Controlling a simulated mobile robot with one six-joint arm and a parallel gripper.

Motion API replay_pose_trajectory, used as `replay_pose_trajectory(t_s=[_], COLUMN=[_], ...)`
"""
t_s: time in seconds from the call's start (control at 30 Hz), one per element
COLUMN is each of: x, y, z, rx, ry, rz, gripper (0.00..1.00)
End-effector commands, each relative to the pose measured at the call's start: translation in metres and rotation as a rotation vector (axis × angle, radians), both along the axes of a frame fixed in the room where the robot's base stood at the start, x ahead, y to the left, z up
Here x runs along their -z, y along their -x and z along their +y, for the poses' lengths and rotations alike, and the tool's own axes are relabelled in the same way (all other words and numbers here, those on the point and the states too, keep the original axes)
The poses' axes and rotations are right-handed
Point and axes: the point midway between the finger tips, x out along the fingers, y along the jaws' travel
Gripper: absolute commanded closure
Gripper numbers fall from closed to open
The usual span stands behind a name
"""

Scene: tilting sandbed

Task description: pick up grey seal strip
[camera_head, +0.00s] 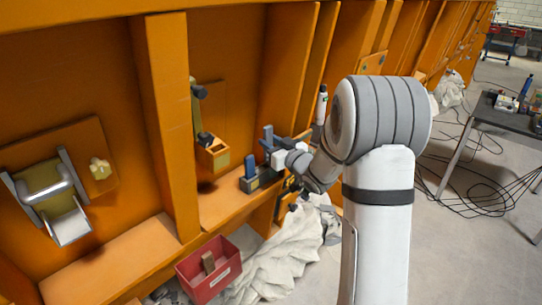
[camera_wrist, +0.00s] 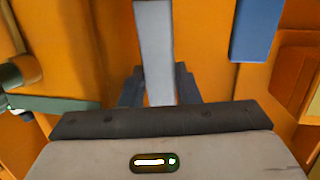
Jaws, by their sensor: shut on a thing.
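A light grey seal strip (camera_wrist: 155,45) stands lengthwise in the wrist view, running up from between the jaws to the top edge. My gripper (camera_wrist: 158,88) is shut on it, with a dark finger on each side. The strip's lower end is hidden behind the gripper body. In the head view my gripper (camera_head: 269,146) is at the orange frame, above the shelf and close to a blue block; the strip cannot be made out clearly there.
A blue block (camera_head: 251,167) stands in a dark holder on the orange shelf; a blue piece (camera_wrist: 257,28) shows right of the strip. A wooden box (camera_head: 213,156) is mounted to the left. A red bin (camera_head: 208,268) and white cloth (camera_head: 285,262) lie below. A green part (camera_wrist: 52,104) is at left.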

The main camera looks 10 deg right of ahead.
Motion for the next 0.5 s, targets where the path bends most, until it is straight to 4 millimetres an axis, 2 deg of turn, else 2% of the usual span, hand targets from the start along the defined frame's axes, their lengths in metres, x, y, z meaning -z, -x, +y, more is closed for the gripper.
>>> replay_pose_trajectory(t_s=[0.03,0.27,0.5], x=[-0.005,-0.003,-0.003], y=[0.005,0.052,0.108], z=[-0.003,-0.025,-0.051], rx=[0.003,0.004,0.006], ry=[0.0,0.0,-0.001], rz=[-0.001,-0.001,-0.002], gripper=[0.97,0.97,0.97])
